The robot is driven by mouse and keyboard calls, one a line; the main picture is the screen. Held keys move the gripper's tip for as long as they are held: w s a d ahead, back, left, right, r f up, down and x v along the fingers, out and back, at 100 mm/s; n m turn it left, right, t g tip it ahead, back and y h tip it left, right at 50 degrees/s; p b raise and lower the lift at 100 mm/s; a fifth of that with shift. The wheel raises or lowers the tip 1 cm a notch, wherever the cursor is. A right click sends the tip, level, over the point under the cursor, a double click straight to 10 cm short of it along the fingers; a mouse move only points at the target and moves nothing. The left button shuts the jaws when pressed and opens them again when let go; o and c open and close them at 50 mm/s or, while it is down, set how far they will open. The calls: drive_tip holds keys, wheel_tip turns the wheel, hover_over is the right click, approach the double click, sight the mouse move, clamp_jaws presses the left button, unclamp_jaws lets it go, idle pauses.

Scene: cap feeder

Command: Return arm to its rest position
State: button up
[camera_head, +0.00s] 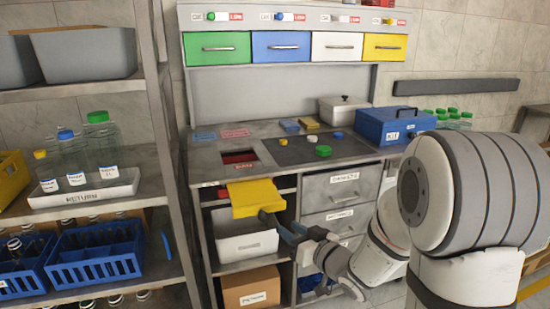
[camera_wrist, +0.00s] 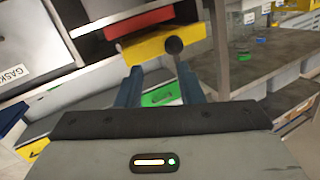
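My gripper (camera_head: 272,222) is at the front of the workbench, low and just below a pulled-out yellow drawer (camera_head: 254,197). In the wrist view, the two blue fingers of my gripper (camera_wrist: 158,75) stand apart with nothing held between them. The yellow drawer (camera_wrist: 158,45) and its round dark knob (camera_wrist: 174,46) lie just beyond the fingertips. Whether a finger touches the drawer, I cannot tell. My arm reaches in from the right and is extended toward the bench.
A shelf rack (camera_head: 160,150) with bottles and blue crates stands close on the left. The bench top (camera_head: 290,165) holds a blue box (camera_head: 395,125), a grey box (camera_head: 343,110) and several caps. Drawers fill the bench front beside my arm. A cardboard box (camera_head: 250,286) sits below.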

drive_tip(key=s+d+r+m+g+h+p, duration=0.4)
drive_tip(key=s+d+r+h+p, duration=0.1)
drive_tip(key=d+r+h+p, duration=0.55)
drive_tip(key=s+r+g+p, duration=0.3)
drive_tip(key=s+r, duration=0.1)
drive_tip(key=s, duration=0.5)
drive_tip(key=s+r+m+g+p, duration=0.1)
drive_tip(key=s+r+g+p, duration=0.3)
drive_tip(key=s, duration=0.5)
drive_tip(key=shift+s+a+r, duration=0.3)
drive_tip(key=shift+s+a, duration=0.1)
drive_tip(key=shift+y, duration=0.25)
drive_tip(key=shift+c, duration=0.4)
